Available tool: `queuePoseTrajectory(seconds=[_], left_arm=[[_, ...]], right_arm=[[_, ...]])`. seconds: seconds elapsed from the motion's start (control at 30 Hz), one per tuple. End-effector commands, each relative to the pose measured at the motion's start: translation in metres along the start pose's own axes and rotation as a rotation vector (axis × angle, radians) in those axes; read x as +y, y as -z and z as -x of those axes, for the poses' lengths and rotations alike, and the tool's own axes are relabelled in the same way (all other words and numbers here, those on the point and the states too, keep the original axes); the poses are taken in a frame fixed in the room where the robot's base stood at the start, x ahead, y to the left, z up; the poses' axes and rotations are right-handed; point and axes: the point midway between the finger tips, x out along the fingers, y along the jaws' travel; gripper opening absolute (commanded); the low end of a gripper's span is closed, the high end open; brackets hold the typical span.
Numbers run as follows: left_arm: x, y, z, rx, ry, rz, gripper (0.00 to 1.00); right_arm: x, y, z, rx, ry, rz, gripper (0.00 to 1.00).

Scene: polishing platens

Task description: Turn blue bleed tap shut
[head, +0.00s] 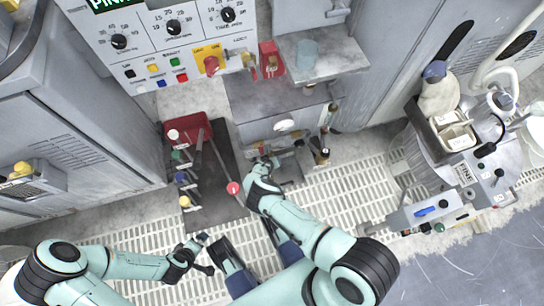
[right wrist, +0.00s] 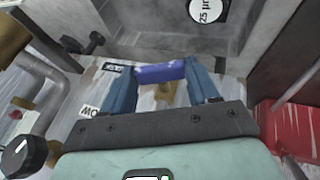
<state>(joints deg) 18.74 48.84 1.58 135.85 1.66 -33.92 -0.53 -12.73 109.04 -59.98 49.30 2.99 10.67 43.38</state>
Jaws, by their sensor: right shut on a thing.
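The blue bleed tap's handle (right wrist: 160,73) is a short blue bar in the right wrist view. It lies crosswise between the two blue fingers of my right gripper (right wrist: 163,82), which is shut on it. A brass-coloured part shows below the bar, partly hidden by the gripper. In the head view my right gripper (head: 264,164) is at the front of the grey unit in the middle, and the blue handle is hidden there. My left gripper (head: 206,254) is empty and open over the pale grating, with its dark fingers apart.
A dark rack (head: 215,205) with a red-knobbed lever and several coloured knobs stands left of my right gripper. Brass fittings (head: 322,156) stick out to its right. A control panel (head: 160,35) is above.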

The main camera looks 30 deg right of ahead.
Motion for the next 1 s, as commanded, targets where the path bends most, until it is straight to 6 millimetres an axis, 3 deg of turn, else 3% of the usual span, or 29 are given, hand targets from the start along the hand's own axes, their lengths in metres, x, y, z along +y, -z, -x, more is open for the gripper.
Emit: queuePoseTrajectory(seconds=[0.1, 0.5, 1.0], left_arm=[[0.0069, 0.0082, 0.0068, 0.025, -0.012, -0.007, 1.00], [0.0054, 0.0055, 0.0044, 0.018, -0.010, -0.006, 1.00], [0.0008, 0.0012, 0.0006, 0.004, -0.001, -0.001, 1.00]], right_arm=[[0.0059, -0.0012, -0.0002, -0.007, 0.080, -0.045, 0.29], [0.0090, -0.0070, -0.0043, -0.013, 0.279, -0.127, 0.29], [0.0073, -0.0062, -0.0025, -0.008, 0.356, -0.148, 0.29]])
